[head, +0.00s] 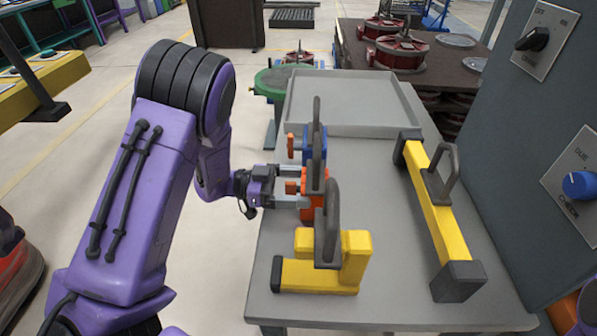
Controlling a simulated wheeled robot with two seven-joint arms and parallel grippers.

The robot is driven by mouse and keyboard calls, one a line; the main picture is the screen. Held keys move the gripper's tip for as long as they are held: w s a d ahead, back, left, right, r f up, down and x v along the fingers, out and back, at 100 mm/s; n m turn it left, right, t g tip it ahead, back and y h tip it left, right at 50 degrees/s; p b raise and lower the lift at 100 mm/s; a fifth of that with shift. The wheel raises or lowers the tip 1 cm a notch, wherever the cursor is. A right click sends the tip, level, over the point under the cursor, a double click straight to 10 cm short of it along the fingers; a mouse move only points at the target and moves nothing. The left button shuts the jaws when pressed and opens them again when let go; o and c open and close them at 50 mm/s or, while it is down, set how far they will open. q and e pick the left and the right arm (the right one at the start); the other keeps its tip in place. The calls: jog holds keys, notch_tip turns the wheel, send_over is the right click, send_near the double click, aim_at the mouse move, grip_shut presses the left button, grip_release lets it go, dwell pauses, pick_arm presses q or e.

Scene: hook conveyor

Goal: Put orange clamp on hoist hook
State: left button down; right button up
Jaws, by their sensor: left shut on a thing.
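My left gripper (290,187) reaches in from the left over the grey table. It is shut on the orange clamp (312,183), with its fingers on the clamp's left side. I do not see the hoist hook. My right gripper is not in view.
The blue clamp (307,146) and the yellow clamp (350,262) stand close on either side. A yellow bar (436,205) with dark ends lies to the right. An empty grey tray (345,104) is at the back. A control cabinet (520,130) borders the right. The table's middle is clear.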

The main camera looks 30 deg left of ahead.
pick_arm(q)
jog(key=shift+r, duration=0.1)
jog(key=shift+f, duration=0.2)
grip_release()
jog(key=shift+s, duration=0.1)
jog(key=shift+f+b, duration=0.15)
jog(key=shift+b, duration=0.2)
jog(key=b+v, duration=0.1)
jog(key=v, duration=0.9)
jog(key=shift+a+r, duration=0.25)
